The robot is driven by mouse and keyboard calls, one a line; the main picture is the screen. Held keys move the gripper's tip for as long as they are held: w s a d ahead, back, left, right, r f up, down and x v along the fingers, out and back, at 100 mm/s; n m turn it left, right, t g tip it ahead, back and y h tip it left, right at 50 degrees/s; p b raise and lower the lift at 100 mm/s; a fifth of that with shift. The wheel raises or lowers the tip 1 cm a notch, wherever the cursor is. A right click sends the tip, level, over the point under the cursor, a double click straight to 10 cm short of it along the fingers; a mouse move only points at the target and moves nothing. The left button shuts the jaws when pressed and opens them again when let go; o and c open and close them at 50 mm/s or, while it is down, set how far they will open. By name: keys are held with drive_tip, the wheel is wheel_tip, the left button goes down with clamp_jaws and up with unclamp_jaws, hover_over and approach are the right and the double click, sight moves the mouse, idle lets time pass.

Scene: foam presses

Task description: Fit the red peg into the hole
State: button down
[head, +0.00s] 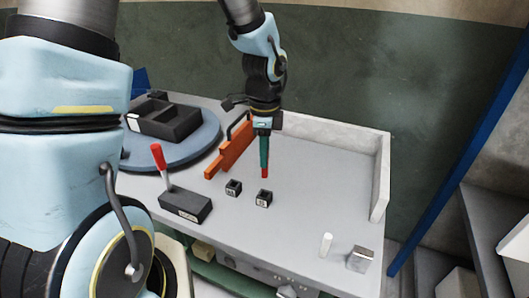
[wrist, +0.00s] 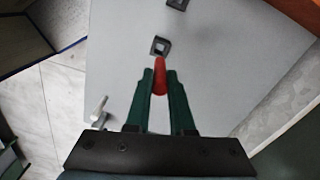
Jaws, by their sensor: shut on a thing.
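My gripper (head: 264,165) has green fingers and points straight down over the table. It is shut on the red peg (head: 265,173), whose lower end sticks out below the fingertips. In the wrist view the red peg (wrist: 159,76) sits between the green fingers, its tip just short of a black square block with a hole (wrist: 160,46). In the head view that block (head: 264,198) stands just below the peg; the peg looks apart from it and above it. A second small black block with a hole (head: 233,188) stands to its left. Which block is the peg's own cannot be told.
An orange bracket (head: 230,150) stands close left of my gripper. A black box with a red-handled lever (head: 186,205) lies front left. A blue round turntable (head: 190,150) carries a black tray. A white cylinder (head: 326,245) and a metal block (head: 360,259) stand front right.

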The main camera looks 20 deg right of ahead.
sight(264, 176)
drive_tip(key=shift+f+b, duration=1.85)
drive_tip(key=shift+f, duration=1.05)
drive_tip(key=shift+f+b, duration=1)
drive_tip(key=shift+f, duration=1.3)
drive_tip(key=c, duration=0.7)
unclamp_jaws()
drive_tip(key=shift+r, duration=0.15)
wheel_tip(264, 176, up, 11)
drive_tip(key=shift+f, duration=0.2)
